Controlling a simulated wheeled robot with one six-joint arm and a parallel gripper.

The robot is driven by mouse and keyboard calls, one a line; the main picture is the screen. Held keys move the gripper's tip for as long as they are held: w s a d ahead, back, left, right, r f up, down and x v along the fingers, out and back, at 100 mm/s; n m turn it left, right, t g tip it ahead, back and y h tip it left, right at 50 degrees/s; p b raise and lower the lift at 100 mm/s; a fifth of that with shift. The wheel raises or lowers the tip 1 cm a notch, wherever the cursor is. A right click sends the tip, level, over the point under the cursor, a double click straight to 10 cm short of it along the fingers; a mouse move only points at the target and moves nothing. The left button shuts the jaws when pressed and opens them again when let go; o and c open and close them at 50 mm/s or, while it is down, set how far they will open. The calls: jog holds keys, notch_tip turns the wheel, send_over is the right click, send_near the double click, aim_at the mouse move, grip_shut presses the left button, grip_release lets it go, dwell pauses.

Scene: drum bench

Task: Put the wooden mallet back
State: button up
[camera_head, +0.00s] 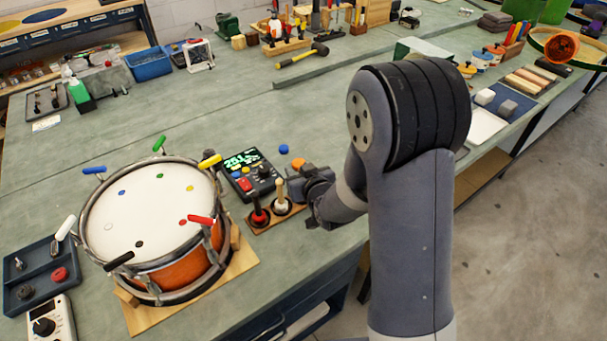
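A wooden stand (268,226) with two dark round seats is on the green bench, right of the drum. A pale wooden piece (281,190), which looks like the wooden mallet, stands upright at the right seat. I cannot tell whether it is fully seated. A red-and-black tool (259,214) stands at the left seat. My gripper (304,196) is just right of the pale piece, low over the bench. Its fingers are small and partly hidden by my arm, so I cannot tell whether they are open or touch the piece.
An orange drum (180,272) with coloured key handles stands left of the stand on a wooden board. A control box (247,172) with a green display is right behind the stand. A yellow-and-black hammer (302,55) lies farther back. The bench middle is clear.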

jog(key=shift+r, duration=0.25)
jog(key=b+v, duration=0.1)
jog(key=v, duration=1.1)
jog(key=shift+s+f, duration=0.1)
jog(key=shift+f, duration=0.1)
